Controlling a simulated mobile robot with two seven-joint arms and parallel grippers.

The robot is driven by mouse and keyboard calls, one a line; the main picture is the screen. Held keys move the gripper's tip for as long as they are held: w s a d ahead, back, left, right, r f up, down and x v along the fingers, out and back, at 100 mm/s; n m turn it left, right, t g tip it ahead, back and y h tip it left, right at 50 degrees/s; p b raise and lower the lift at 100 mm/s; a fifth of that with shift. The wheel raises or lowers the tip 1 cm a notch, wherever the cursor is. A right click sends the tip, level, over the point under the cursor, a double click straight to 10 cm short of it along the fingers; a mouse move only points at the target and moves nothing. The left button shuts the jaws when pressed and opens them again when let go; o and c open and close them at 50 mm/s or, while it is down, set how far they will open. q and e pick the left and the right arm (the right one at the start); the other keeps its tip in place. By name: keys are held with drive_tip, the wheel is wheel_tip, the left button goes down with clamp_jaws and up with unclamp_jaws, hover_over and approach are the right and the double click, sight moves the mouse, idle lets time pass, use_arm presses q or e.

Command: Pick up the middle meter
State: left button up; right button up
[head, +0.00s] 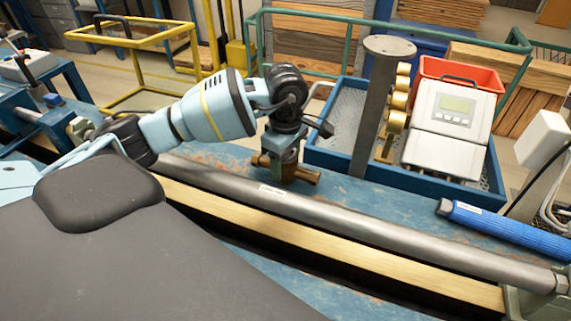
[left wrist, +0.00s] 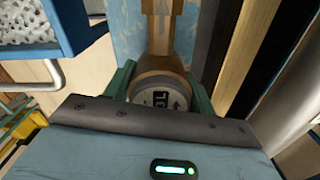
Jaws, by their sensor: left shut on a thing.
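A brass meter (head: 302,174) is at the blue bench, just behind the long grey pipe. My left gripper (head: 283,157) points down over it and is shut on it. In the left wrist view the same meter (left wrist: 160,95) shows its round grey face and brass body between the two green fingers of my left gripper (left wrist: 160,88). I cannot tell whether the meter touches the bench or hangs slightly above it. Other like meters are not clearly seen on the bench. My right gripper is out of view.
The grey pipe (head: 350,228) runs across the bench in front. A blue tray (head: 330,160) behind holds a grey post (head: 372,110), brass parts (head: 398,100) and a white display box (head: 450,120). A blue cylinder (head: 510,225) lies at right.

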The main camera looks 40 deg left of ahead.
use_arm(q)
wheel_tip(320, 180, up, 10)
drive_tip(key=shift+r, duration=0.15)
idle(0.4)
